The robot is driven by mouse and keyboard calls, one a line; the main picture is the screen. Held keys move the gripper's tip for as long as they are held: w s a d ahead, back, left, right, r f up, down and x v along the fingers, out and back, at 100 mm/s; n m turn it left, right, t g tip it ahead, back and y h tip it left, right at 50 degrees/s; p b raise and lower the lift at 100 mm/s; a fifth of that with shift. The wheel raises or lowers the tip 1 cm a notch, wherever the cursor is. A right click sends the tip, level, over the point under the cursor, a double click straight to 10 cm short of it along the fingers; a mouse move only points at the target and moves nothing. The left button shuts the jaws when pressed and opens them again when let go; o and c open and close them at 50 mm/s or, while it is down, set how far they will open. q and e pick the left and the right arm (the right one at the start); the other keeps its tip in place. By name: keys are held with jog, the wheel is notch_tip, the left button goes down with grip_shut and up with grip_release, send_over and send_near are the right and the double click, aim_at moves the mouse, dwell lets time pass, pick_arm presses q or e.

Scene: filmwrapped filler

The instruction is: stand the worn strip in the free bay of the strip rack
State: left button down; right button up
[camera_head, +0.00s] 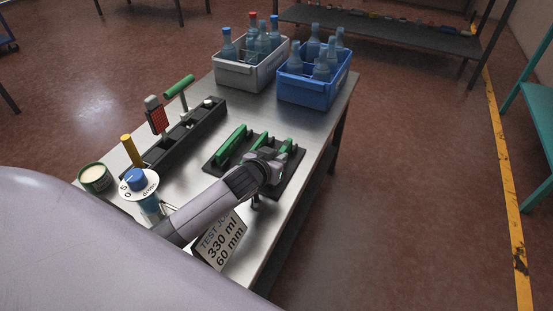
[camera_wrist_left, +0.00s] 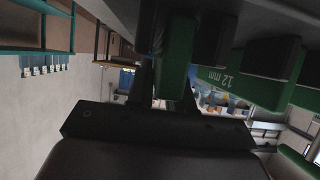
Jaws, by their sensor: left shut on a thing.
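The strip rack (camera_head: 213,162) is a dark flat base on the steel table, with green strips standing on it. One long green strip (camera_head: 231,144) stands at its left. Other green parts (camera_head: 286,146) show behind and beside my left gripper (camera_head: 268,170), which is low over the right part of the rack. In the left wrist view, the gripper is shut on a green strip (camera_wrist_left: 176,60). A green strip marked "12 mm" (camera_wrist_left: 240,85) is close to its right. My gripper hides the held strip's lower end and the bay under it in the head view. I cannot make out wear.
A long black tray (camera_head: 190,134) with coloured-handled tools stands left. A round tin (camera_head: 95,178), a blue-knobbed dial (camera_head: 136,181) and a sign "330 ml 60 mm" (camera_head: 222,243) are near the front. Grey (camera_head: 250,75) and blue (camera_head: 317,92) bottle crates stand at the back.

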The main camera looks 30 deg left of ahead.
pick_arm(q)
jog(key=shift+r, duration=0.1)
jog(key=c, duration=1)
grip_release()
jog(key=shift+r, duration=0.1)
jog(key=shift+p+v, duration=1.3)
jog(key=shift+v, duration=4.7)
